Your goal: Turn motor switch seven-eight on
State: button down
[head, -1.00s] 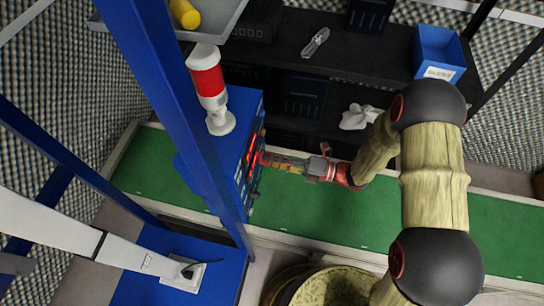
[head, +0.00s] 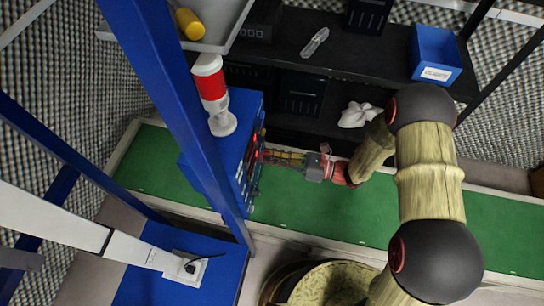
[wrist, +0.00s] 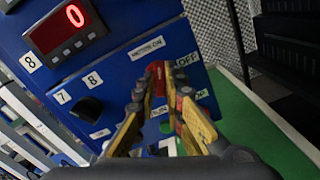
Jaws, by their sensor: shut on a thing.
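A blue control panel (wrist: 120,65) fills the left and middle of the wrist view. It also shows as the front of the blue box (head: 226,150) in the head view. A black knob (wrist: 88,108) sits under the labels 7 and 8. My gripper (wrist: 160,75) is to the right of this knob, its yellow fingers closed in on a red piece (wrist: 155,77), seemingly a switch handle, between ON and OFF labels. The fingers hide much of this piece and its exact setting. In the head view my gripper (head: 268,156) reaches the panel face from the right.
A red digital display (wrist: 72,28) reads 0 above the knob. A red-and-white lamp (head: 211,85) stands on the box. A blue post (head: 180,100) rises close to its left. The green surface (head: 330,222) is clear around the arm.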

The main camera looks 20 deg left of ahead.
jog(key=shift+f+n, duration=0.15)
jog(key=shift+n, duration=2.15)
jog(key=shift+s, duration=0.1)
jog(key=c, duration=1.9)
grip_release()
jog(key=d, duration=0.4)
jog(key=w+d, duration=0.1)
jog(key=d, duration=0.7)
jog(key=shift+w, duration=0.25)
